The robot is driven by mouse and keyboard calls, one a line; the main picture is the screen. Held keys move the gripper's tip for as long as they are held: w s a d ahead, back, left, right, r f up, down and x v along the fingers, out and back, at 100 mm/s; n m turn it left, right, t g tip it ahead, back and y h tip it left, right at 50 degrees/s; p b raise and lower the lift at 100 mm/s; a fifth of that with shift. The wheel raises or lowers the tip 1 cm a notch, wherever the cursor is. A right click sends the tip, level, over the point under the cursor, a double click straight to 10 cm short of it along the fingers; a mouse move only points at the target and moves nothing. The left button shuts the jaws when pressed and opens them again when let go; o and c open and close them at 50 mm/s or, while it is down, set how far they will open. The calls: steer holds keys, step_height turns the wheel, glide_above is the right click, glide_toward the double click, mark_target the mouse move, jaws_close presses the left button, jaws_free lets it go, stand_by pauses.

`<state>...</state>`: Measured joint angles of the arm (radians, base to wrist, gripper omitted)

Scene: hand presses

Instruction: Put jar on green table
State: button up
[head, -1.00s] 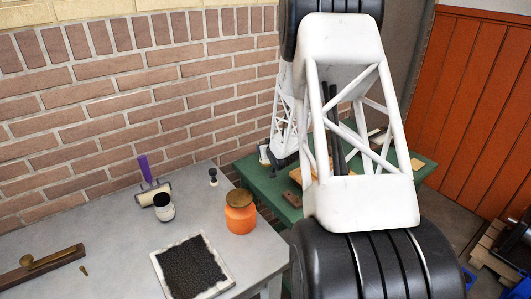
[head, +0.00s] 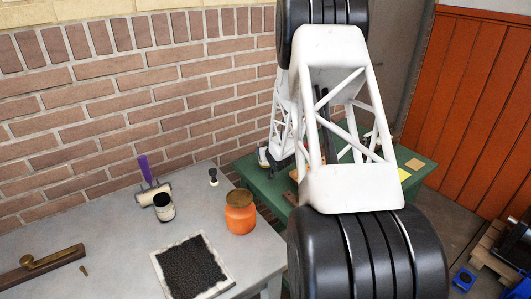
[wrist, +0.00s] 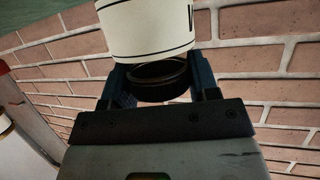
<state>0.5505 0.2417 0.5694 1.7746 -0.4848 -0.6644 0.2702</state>
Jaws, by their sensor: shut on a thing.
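A white jar with dark lettering (wrist: 150,28) and a dark round lid or end is at the top of the wrist view. My gripper (wrist: 158,70) is shut on it at the dark end, one finger on each side. The jar's far end is cut off by the frame. In the head view my arm covers most of the gripper area, and I cannot clearly make out the held jar there. The green table (head: 257,180) stands behind and right of the grey table, partly hidden by my arm.
A yellow piece (head: 404,175) lies on the green table's right side. A brick wall (head: 110,110) stands behind.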

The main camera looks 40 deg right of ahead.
steer(key=shift+f, duration=0.45)
steer(key=shift+f, duration=0.1)
steer(key=o, duration=1.2)
steer(key=shift+o, duration=0.2)
steer(key=shift+v, duration=0.8)
steer(key=v, duration=1)
steer(key=shift+s, duration=0.15)
steer(key=shift+a+r, duration=0.15)
steer(key=shift+r, duration=0.1)
